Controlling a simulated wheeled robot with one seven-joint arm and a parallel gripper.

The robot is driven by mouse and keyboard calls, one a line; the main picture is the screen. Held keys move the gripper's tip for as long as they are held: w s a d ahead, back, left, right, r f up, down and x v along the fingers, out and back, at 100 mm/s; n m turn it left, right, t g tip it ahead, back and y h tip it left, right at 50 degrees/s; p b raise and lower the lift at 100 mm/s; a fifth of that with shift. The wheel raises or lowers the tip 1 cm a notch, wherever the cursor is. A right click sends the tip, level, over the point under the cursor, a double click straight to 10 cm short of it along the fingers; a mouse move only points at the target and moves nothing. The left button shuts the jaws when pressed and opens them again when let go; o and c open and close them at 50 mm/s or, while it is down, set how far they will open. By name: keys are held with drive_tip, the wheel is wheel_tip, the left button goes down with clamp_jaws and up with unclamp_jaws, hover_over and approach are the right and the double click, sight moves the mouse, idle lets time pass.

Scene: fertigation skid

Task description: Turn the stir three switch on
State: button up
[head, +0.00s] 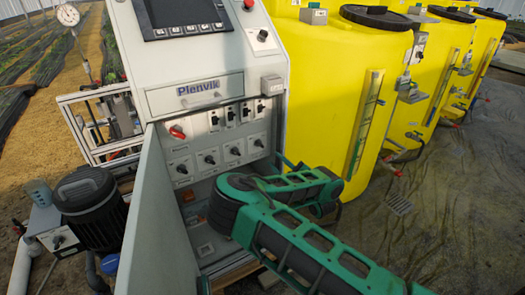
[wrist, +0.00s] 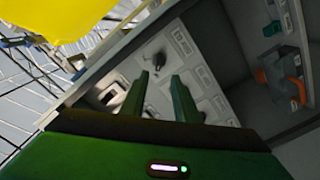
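The open control cabinet's panel (head: 200,140) holds a row of black rotary switches on pale plates, including one at the row's third place (head: 235,151). The labels are too small to read, so I cannot tell which is stir three. In the wrist view my gripper (wrist: 161,80) points at the panel, with its two green fingers apart and nothing between them. A dark switch knob (wrist: 155,62) shows just beyond the fingertips; I cannot tell whether they touch it. In the head view my arm hides the fingers.
The open cabinet door (head: 160,225) stands left of the panel. A red switch (head: 177,131) and several black switches sit above the row. Yellow tanks (head: 325,85) stand close on the right. A dark pump (head: 90,205) is at the left.

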sight(261, 146)
drive_tip(key=shift+x, duration=5.35)
drive_tip(key=shift+r, duration=0.1)
clamp_jaws()
